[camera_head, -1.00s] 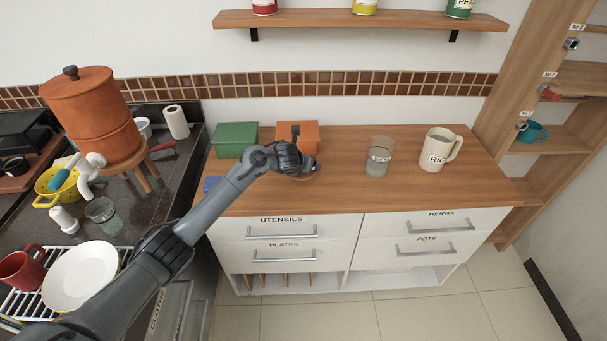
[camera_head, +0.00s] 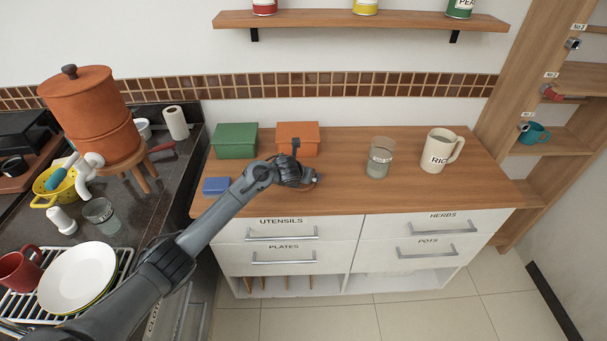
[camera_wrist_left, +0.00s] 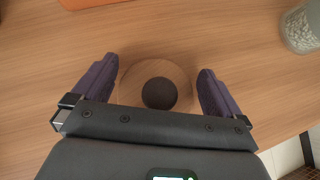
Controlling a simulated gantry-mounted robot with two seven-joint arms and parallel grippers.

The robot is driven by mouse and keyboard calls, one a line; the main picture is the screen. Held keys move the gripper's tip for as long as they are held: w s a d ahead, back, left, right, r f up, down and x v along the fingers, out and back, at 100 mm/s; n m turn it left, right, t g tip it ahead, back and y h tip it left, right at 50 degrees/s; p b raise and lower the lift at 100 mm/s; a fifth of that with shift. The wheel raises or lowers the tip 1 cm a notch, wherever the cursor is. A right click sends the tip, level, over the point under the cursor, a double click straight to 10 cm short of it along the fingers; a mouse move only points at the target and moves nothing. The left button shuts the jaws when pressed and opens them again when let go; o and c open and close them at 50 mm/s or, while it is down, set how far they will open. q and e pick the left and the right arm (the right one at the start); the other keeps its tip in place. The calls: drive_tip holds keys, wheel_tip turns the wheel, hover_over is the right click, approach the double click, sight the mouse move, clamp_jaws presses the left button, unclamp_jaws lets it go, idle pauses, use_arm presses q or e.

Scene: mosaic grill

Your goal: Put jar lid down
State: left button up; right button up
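The jar lid is a round wooden disc (camera_wrist_left: 130,80) with a dark round knob (camera_wrist_left: 159,93), seen from above in the left wrist view against the wooden counter. My left gripper (camera_wrist_left: 158,75) is open, its two fingers on either side of the disc and clear of the knob. In the head view my left gripper (camera_head: 307,181) is low over the counter and mostly hides the lid. An open glass jar with pale contents (camera_head: 379,158) stands to its right; part of it shows in the left wrist view (camera_wrist_left: 302,28). My right gripper is not in view.
A green box (camera_head: 235,141) and an orange box (camera_head: 298,138) stand behind the gripper. A blue block (camera_head: 216,186) lies to its left. A rice jug (camera_head: 439,151) stands right of the glass jar. The counter's front right (camera_head: 400,194) is clear.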

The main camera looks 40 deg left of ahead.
use_arm(q)
drive_tip(key=shift+s+r, duration=0.1)
drive_tip(key=shift+r, duration=0.25)
drive_tip(key=p+v, duration=0.4)
drive_tip(key=v, duration=0.7)
drive_tip(key=shift+s, duration=0.25)
drive_tip(key=shift+d+r, duration=0.15)
drive_tip(key=shift+d, duration=0.05)
